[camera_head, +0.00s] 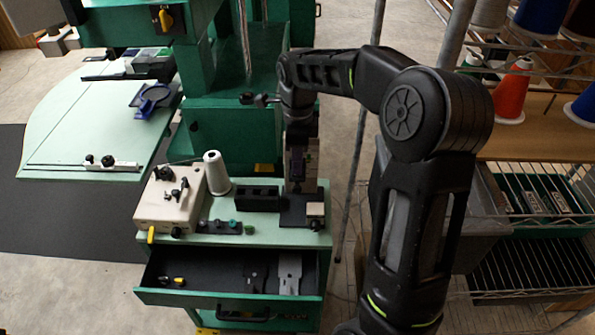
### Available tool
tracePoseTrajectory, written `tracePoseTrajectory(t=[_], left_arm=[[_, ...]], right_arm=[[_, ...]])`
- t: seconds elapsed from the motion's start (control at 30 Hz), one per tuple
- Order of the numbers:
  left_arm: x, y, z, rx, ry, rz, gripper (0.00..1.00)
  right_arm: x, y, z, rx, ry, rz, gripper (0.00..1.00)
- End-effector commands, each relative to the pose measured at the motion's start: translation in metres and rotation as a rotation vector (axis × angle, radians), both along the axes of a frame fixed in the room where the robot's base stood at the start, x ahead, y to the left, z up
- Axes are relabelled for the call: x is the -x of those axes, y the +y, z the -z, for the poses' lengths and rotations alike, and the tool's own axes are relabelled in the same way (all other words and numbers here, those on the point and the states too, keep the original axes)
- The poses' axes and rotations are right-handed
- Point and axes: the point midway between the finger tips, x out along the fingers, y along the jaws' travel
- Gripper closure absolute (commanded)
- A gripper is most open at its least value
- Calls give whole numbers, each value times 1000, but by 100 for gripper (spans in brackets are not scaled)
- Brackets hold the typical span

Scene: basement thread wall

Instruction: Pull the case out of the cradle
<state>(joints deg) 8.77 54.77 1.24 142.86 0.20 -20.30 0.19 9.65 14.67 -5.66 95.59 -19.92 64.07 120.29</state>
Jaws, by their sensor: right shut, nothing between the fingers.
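My right arm reaches over from the right, and its right gripper (298,172) points down above the right end of the green cabinet top. The gripper is shut with nothing held. Directly below and behind it is a small fixture with a black base plate (293,222), which looks like the cradle. A small pale metal block (315,211) sits at its right front corner. The wrist and fingers cover much of the fixture, so I cannot make out the case clearly or tell whether the fingers touch it. My left gripper is out of view.
On the cabinet top (270,236) stand a beige winder box (168,201), a white thread cone (217,172) and a black slotted block (257,194). An open drawer (205,297) juts out in front. Wire shelves (525,255) stand right, a pale green table (75,125) left.

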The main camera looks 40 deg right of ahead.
Motion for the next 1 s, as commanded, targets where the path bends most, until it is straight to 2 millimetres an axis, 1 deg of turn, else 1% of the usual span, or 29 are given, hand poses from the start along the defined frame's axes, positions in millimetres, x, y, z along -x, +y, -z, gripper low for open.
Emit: tracePoseTrajectory(t=[0.03,0.07,0.17,0.5,0.83,0.87,1.0], left_arm=[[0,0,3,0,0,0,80],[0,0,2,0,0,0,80],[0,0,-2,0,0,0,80],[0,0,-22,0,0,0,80],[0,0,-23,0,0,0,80],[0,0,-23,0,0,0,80],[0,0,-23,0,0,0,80]], right_arm=[[10,3,18,-11,43,-1,100],[10,3,17,-10,43,-1,100],[10,3,13,-9,43,-1,100],[9,4,-15,-8,40,-6,100],[7,4,-19,-5,29,-8,100],[6,4,-20,-5,28,-8,99],[6,4,-20,-5,26,-8,87]])
